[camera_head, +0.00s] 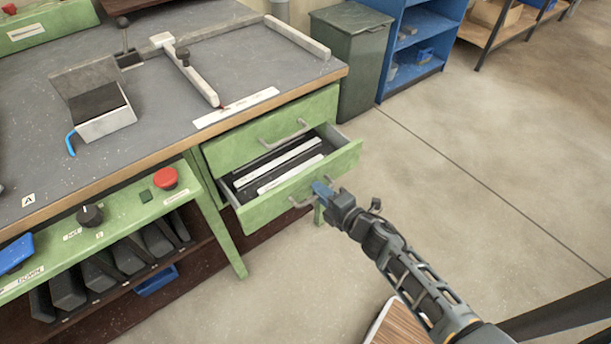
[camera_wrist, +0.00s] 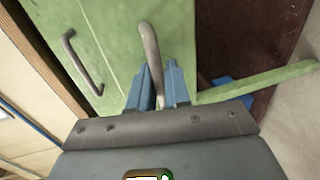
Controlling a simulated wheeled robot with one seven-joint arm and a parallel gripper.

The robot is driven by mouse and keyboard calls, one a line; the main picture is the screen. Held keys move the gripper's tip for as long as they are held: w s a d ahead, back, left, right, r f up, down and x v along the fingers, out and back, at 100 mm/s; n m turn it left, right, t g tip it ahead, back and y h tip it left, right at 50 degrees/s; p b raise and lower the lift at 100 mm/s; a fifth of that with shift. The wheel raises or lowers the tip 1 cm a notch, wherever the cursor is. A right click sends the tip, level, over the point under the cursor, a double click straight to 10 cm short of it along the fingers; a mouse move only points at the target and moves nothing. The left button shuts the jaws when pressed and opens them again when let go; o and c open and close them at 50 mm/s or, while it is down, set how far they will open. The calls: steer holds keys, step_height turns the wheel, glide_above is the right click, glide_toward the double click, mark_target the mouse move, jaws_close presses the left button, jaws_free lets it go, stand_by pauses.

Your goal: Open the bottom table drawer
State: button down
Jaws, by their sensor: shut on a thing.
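The green bottom drawer (camera_head: 265,208) of the table is pulled out partway, and its inside shows white strips on a dark bottom. My gripper (camera_head: 322,188) is at the front of this drawer, with its blue fingers at the grey handle (camera_head: 298,204). In the wrist view my gripper (camera_wrist: 160,75) is shut on the bottom drawer's handle (camera_wrist: 149,45), with one finger on each side of the bar. The fingers hide part of the handle. The top drawer (camera_head: 225,148) above is shut, and its handle (camera_head: 284,133) is free; it also shows in the wrist view (camera_wrist: 80,62).
The grey tabletop (camera_head: 215,60) carries a clamp fixture (camera_head: 190,75) and a metal box (camera_head: 105,115). A red button (camera_head: 165,178) is on the green panel at left. A green bin (camera_head: 350,60) stands behind the drawers. The floor to the right is mostly clear.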

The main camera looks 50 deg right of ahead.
steer(key=f+b+v, duration=0.2)
steer(key=f+v, duration=0.1)
steer(key=v, duration=1.4)
steer(key=shift+s+a+f+b, duration=0.25)
steer(key=shift+s+f+b, duration=0.1)
steer(key=shift+s, duration=0.25)
steer(key=c, duration=1.3)
jaws_free()
steer(key=shift+c, duration=0.2)
steer(key=v, duration=0.7)
steer(key=shift+s+b, duration=0.3)
steer(key=shift+s, duration=0.05)
steer(key=shift+a+r, duration=0.15)
steer(key=a+r+m+y+p, duration=0.1)
steer(key=a+r+m, duration=0.3)
steer(key=r, duration=0.4)
steer(key=s+a+r+m+y+p, duration=0.1)
steer(key=a+r+m, duration=0.4)
steer(key=r, duration=0.3)
steer(key=a+r+m+y+p, duration=0.1)
steer(key=a+r+m, duration=0.3)
steer(key=r, duration=0.4)
steer(key=shift+s+a+r+m+y, duration=0.3)
steer(key=shift+m+y, duration=0.3)
steer(key=shift+m, duration=0.3)
